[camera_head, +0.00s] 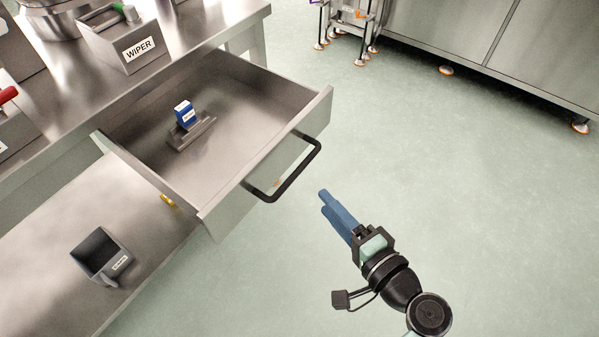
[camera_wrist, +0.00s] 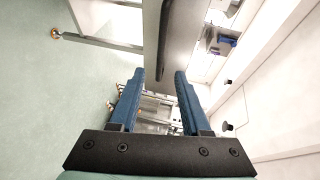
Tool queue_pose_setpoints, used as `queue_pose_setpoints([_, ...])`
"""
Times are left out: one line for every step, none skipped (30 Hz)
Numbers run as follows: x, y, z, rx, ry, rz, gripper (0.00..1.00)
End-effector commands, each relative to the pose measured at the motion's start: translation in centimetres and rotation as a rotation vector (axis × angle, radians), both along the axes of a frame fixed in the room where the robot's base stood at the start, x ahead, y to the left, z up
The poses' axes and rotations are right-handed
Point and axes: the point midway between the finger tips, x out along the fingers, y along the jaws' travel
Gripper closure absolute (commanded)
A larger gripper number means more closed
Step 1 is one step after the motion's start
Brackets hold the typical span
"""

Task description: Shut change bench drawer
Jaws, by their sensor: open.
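The change bench drawer (camera_head: 235,111) is pulled out from under the steel bench top. Its front carries a black bar handle (camera_head: 287,181). A small blue box (camera_head: 184,113) with a white label sits in a grey holder (camera_head: 191,133) inside the drawer. My gripper (camera_head: 324,202) is in front of the drawer, just right of and below the handle in the head view, apart from it and empty. In the wrist view the two blue fingers of my gripper (camera_wrist: 158,75) are spread, and the dark handle (camera_wrist: 165,45) shows beyond them.
A box labelled WIPER (camera_head: 126,44) stands on the bench top. A grey bin (camera_head: 101,256) sits on the lower shelf (camera_head: 52,287). A steel cabinet (camera_head: 480,35) and a wheeled stand (camera_head: 349,22) are at the back. The green floor (camera_head: 480,190) to the right is clear.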

Motion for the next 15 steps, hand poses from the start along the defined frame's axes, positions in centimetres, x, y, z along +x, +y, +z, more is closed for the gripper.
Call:
queue_pose_setpoints([0.7,0.5,-0.1,-0.001,-0.001,0.003,0.53])
queue_pose_setpoints([1.2,0.8,-0.2,-0.001,-0.001,0.004,0.53])
queue_pose_setpoints([1.9,1.2,-0.3,-0.002,-0.002,0.005,0.53])
queue_pose_setpoints([2.4,1.5,-0.4,-0.003,-0.001,0.005,0.53])
queue_pose_setpoints([2.9,1.9,-0.6,-0.002,-0.001,0.004,0.53])
queue_pose_setpoints([3.7,2.3,-0.6,-0.003,-0.003,0.004,0.53])
queue_pose_setpoints([4.2,2.6,-0.8,-0.002,-0.001,0.004,0.53])
queue_pose_setpoints([4.8,3.0,-0.9,-0.002,-0.002,0.004,0.53])
queue_pose_setpoints([5.5,3.4,-1.1,-0.003,-0.001,0.005,0.53])
queue_pose_setpoints([6.0,3.7,-1.2,-0.005,-0.001,0.003,0.53])
queue_pose_setpoints([6.5,4.0,-1.3,-0.004,-0.002,0.004,0.53])
queue_pose_setpoints([7.1,4.3,-1.4,-0.004,-0.002,0.003,0.53])
queue_pose_setpoints([7.5,4.6,-1.5,-0.004,-0.001,0.004,0.53])
queue_pose_setpoints([7.9,4.8,-1.6,-0.005,-0.003,0.003,0.53])
queue_pose_setpoints([8.4,5.1,-1.7,-0.004,-0.002,0.002,0.53])
